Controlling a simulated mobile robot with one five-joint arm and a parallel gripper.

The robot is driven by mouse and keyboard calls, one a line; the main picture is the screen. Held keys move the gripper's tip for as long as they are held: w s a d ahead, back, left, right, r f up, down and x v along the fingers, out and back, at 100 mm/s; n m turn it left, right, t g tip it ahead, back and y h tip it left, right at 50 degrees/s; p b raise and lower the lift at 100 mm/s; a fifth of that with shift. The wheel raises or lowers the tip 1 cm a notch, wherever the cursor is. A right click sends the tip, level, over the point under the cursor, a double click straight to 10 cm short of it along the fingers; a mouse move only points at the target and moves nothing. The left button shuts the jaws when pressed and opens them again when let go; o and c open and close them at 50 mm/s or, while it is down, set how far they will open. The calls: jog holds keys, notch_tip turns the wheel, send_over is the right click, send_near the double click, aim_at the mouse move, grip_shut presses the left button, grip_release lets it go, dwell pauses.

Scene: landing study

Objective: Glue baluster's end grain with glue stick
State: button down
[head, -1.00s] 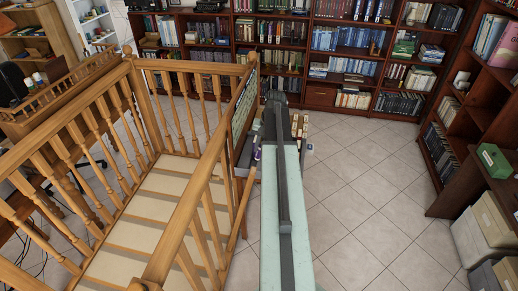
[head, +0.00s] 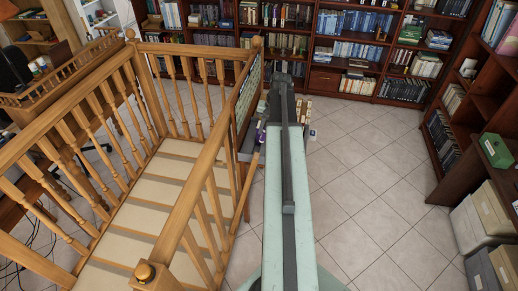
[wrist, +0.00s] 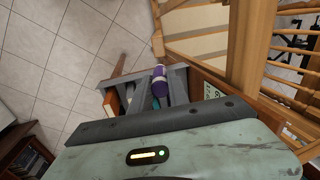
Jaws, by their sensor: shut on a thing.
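A purple glue stick with a pale band (wrist: 159,82) shows in the wrist view between the grey fingers of my gripper (wrist: 157,92), which are shut on it. In the head view the glue stick is a small purple spot (head: 261,132) left of my arm. A loose wooden baluster (wrist: 157,28) comes down from the top of the wrist view, its end close to the glue stick's tip; I cannot tell whether they touch. The baluster also shows in the head view (head: 246,182), slanting beside the stair railing. My arm hides most of my gripper in the head view.
A wooden stair railing (head: 192,205) stands close on the left, around a stairwell with pale treads (head: 135,215). Full bookcases (head: 345,45) line the back and right. Boxes (head: 480,225) stand at lower right. The tiled floor (head: 365,190) right of my arm is clear.

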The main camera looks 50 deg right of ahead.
aim_at(261, 142)
jog(key=shift+f, duration=0.1)
jog(key=b+x, duration=0.5)
jog(key=shift+w+a+f+b, duration=0.1)
jog(key=shift+f+b, duration=0.15)
jog(key=shift+b, duration=0.05)
jog(key=shift+w+f+b, duration=0.1)
jog(key=shift+f+b, duration=0.45)
jog(key=shift+b, duration=0.05)
dwell(0.8)
jog(key=shift+a, duration=0.15)
jog(key=s+a, duration=0.3)
jog(key=a, duration=0.2)
dwell(0.6)
jog(key=shift+s, duration=0.1)
jog(key=shift+w+d, duration=0.4)
jog(key=shift+d, duration=0.3)
jog(key=shift+w+d, duration=0.4)
jog(key=shift+d, duration=0.25)
jog(key=shift+w+d, duration=0.1)
